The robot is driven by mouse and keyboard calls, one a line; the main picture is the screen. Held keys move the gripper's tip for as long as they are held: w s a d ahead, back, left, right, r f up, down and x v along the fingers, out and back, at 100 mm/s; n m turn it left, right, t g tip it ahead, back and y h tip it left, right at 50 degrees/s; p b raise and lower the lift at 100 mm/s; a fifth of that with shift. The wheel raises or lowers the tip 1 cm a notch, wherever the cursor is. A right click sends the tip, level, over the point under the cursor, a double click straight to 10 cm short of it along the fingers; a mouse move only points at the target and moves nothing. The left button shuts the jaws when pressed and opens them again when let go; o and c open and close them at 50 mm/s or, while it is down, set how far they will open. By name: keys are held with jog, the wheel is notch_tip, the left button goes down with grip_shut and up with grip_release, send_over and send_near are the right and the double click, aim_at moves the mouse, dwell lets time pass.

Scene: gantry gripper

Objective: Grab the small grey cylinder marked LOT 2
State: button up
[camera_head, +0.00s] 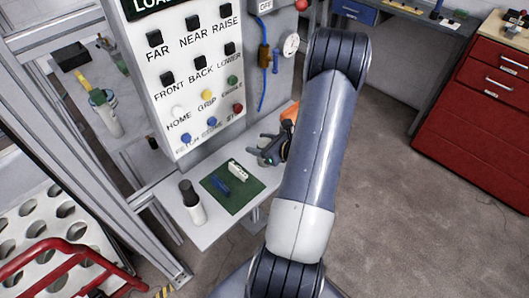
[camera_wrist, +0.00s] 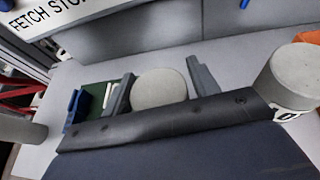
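My gripper (camera_wrist: 160,72) is open in the wrist view, with one finger on each side of a round grey cylinder top (camera_wrist: 158,90). The cylinder nearly fills the gap, and a narrow gap seems to show at the right finger. My gripper's body hides its side, so I cannot read any label. A second grey cylinder (camera_wrist: 290,76) stands to the right, with a partly hidden white label whose lot number I cannot read. In the head view my gripper (camera_head: 264,148) is low over the grey shelf, left of my arm; I cannot make out the cylinders there.
A button panel (camera_head: 180,90) rises behind. An orange object (camera_head: 291,112) is close behind my gripper. Another grey cylindrical shape (camera_wrist: 20,130) is at the wrist view's left edge.

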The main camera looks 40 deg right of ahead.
jog(key=c, duration=1)
jog(key=shift+r, duration=0.15)
